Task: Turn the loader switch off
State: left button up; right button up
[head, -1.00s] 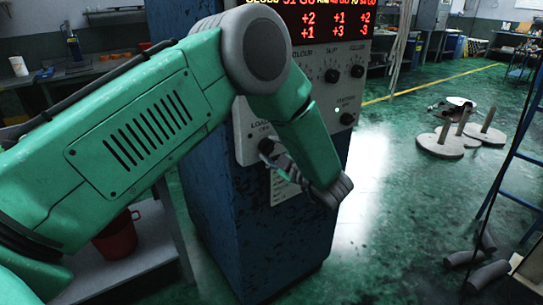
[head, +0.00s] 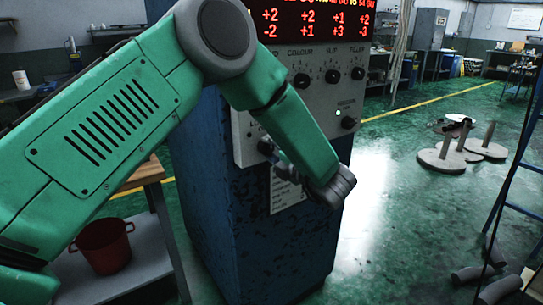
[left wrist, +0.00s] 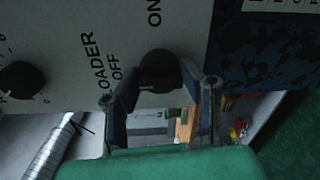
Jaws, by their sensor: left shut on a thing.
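The loader switch is a black round knob (left wrist: 158,70) on the grey panel, between the printed words OFF and ON in the left wrist view. In the head view it is a dark knob (head: 265,145) at the panel's lower left, partly covered by my gripper. My left gripper (left wrist: 160,90) has a finger on each side of the knob and is shut on it. In the head view the fingers (head: 281,160) reach the panel from below my green forearm. The pointer on the knob is too dark to read. My right gripper is not in view.
The blue cabinet (head: 240,235) carries the panel (head: 318,110), other knobs and a red number display (head: 315,20). A bench with a red bucket (head: 103,245) stands at left. Round stands (head: 442,158) and a blue ladder (head: 515,170) are at right. Open green floor lies between.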

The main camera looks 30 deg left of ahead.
pick_arm(q)
jog(key=shift+s+d+f, duration=0.1)
jog(key=shift+s+f, duration=0.05)
jog(key=shift+f, duration=0.25)
jog(key=o, duration=1.1)
jog(key=shift+r, duration=0.1)
jog(key=shift+r, duration=0.1)
jog(key=v, duration=1.2)
